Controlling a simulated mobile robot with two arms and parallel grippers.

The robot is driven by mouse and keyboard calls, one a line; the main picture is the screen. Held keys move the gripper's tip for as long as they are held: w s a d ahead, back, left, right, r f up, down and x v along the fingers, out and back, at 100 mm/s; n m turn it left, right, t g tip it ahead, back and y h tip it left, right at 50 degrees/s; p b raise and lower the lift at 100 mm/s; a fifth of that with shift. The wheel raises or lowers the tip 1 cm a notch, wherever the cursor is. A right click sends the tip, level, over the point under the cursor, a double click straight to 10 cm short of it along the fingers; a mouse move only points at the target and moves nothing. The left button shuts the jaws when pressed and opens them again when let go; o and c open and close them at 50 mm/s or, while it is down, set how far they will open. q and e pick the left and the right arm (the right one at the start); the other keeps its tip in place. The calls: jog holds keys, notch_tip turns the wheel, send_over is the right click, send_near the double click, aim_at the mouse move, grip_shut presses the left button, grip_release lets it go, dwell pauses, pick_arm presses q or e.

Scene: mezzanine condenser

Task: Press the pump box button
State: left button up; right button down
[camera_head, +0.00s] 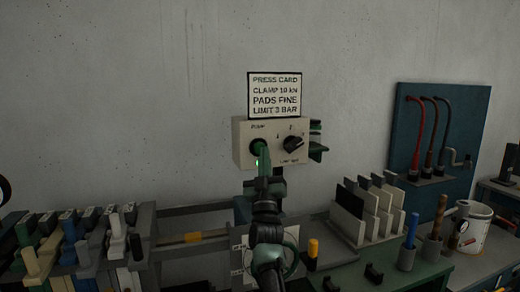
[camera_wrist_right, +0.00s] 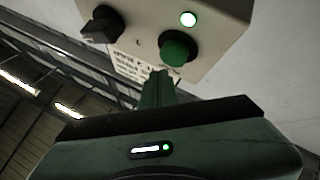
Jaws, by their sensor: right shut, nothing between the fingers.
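The pump box (camera_head: 243,132) is a cream box on the wall under a press card. Its round green button (camera_wrist_right: 178,47) shows clearly in the wrist view; in the head view the button (camera_head: 257,146) is partly behind my fingers. A black rotary knob (camera_head: 293,144) is on the same face. My right gripper (camera_head: 264,158) is shut and empty, pointing at the box. Its fingertips (camera_wrist_right: 160,76) are close to the button; I cannot tell whether they touch. My left gripper is not in view.
The press card (camera_head: 274,94) hangs above the box. Below right, a rack of grey blocks (camera_head: 367,215) and cups with tools stand on a bench. A blue panel (camera_head: 440,125) holds red and black hoses. Coloured clamps (camera_head: 85,240) stand at left. The wall left of the box is bare.

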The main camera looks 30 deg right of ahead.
jog(key=shift+w, duration=0.1)
dwell(0.3)
jog(key=shift+w+d+b, duration=0.15)
jog(key=shift+w+b, duration=0.2)
jog(key=shift+w+d+b, duration=0.1)
jog(key=shift+w+b, duration=0.45)
dwell(0.7)
jog(key=shift+s+a+p, duration=0.2)
jog(key=shift+s+p, duration=0.55)
jog(key=shift+s, duration=0.25)
